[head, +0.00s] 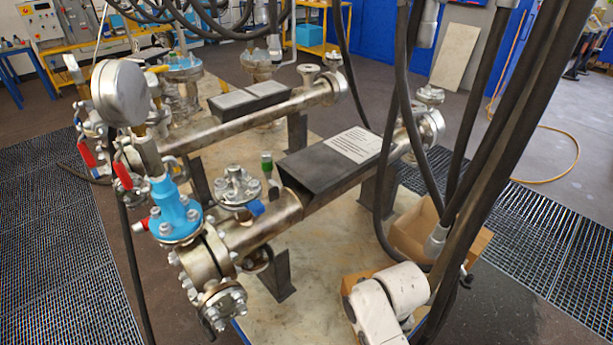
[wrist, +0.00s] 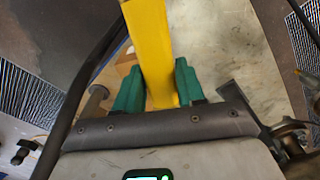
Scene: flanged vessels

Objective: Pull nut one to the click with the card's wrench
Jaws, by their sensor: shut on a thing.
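My gripper (wrist: 157,82) has green fingers and is shut on a yellow bar (wrist: 148,40) in the wrist view. The bar runs up out of the frame, so its ends are hidden; I cannot tell whether it is the card's wrench. In the head view a flanged vessel (head: 315,205) lies on the pale bench, with a bolted end flange (head: 205,262) at its near left end and a small bolted flange (head: 237,187) on top. Which nut is one cannot be told. A printed card (head: 355,145) lies on the dark block, too small to read. My gripper is not seen there.
Dark hoses (head: 410,100) hang down at the right. A second vessel (head: 265,122) lies behind. A gauge (head: 120,92) and blue valve (head: 175,212) rise at the left. Floor grating (head: 55,250) flanks the bench.

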